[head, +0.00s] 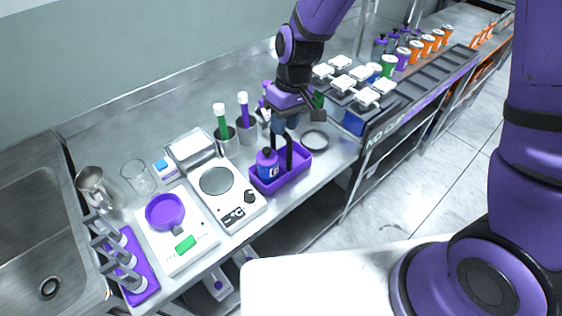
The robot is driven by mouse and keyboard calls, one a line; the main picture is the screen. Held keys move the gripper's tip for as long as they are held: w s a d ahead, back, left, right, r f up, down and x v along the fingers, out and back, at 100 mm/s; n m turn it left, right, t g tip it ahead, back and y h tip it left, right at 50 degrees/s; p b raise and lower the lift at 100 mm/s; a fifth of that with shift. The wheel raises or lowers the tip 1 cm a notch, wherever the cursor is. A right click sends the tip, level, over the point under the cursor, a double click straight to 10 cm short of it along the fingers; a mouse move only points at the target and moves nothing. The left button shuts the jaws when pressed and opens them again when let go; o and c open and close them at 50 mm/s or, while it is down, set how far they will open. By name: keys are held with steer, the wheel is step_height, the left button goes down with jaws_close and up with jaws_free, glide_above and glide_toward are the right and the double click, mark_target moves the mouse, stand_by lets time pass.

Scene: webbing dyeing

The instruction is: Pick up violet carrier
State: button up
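The violet carrier (300,176) is a shallow open tray on the steel counter, right of the hotplate. A dark upright handle (289,152) rises from the carrier's middle. My gripper (285,124) points down right above the carrier, at the top of the handle. The arm and gripper body cover part of what lies behind. The fingertips are small and dark against the handle, so I cannot tell whether they are apart or touching it.
A white hotplate (228,210) stands close to the carrier's left. Metal cups with green and violet tubes (226,142) stand behind it. A rack with white-topped items (352,88) is at the right. The counter's front edge is near.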

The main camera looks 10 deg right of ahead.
steer(key=f, duration=0.3)
steer(key=a+f, duration=0.1)
steer(key=f, duration=0.1)
jaws_close()
